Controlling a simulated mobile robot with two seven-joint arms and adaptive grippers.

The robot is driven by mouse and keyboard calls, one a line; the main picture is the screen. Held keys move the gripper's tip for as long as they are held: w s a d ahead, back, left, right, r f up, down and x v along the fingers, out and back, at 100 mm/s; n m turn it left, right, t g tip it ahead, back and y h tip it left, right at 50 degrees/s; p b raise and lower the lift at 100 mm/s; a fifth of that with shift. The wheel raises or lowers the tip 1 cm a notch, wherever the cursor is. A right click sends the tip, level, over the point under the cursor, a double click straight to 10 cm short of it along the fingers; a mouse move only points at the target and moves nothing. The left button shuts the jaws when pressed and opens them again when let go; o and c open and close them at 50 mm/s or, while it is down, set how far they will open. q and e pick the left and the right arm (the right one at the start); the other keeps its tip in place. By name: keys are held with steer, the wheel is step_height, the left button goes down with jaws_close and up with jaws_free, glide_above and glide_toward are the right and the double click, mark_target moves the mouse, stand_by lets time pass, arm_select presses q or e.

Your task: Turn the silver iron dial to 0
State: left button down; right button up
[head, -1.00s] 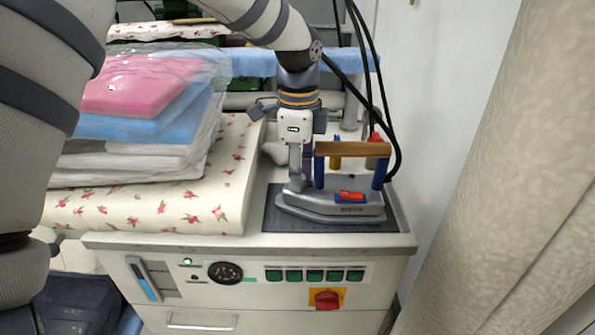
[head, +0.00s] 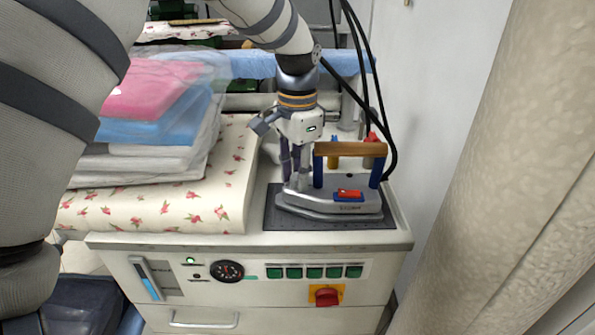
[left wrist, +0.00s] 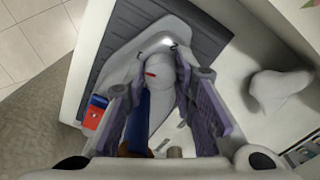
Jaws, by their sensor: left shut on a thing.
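The silver iron (head: 325,204) rests flat on a dark mat (head: 272,212) at the right of the ironing unit. It has a wooden handle (head: 350,149) on blue posts and a red switch on its side. My left gripper (head: 296,182) points down over the front part of the iron. In the left wrist view its two fingers (left wrist: 155,95) are on both sides of the round grey dial (left wrist: 160,80), which has a red mark, and are shut on it. The dial is mostly hidden by the fingers in the head view. My right gripper is not in view.
A stack of folded, bagged laundry (head: 160,110) lies on the flowered ironing board (head: 190,205) to the left. Black cables (head: 375,90) hang behind the iron. A front panel (head: 250,270) has a gauge, green buttons and a red knob. A beige curtain-like surface (head: 500,150) closes off the right.

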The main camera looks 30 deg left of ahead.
arm_select(q)
steer(key=shift+n, duration=0.3)
stand_by(0.4)
steer(key=c, duration=1.3)
jaws_free()
step_height(320, 180, up, 12)
step_height(320, 180, down, 12)
steer(key=m, duration=0.6)
steer(key=shift+m+t, duration=0.3)
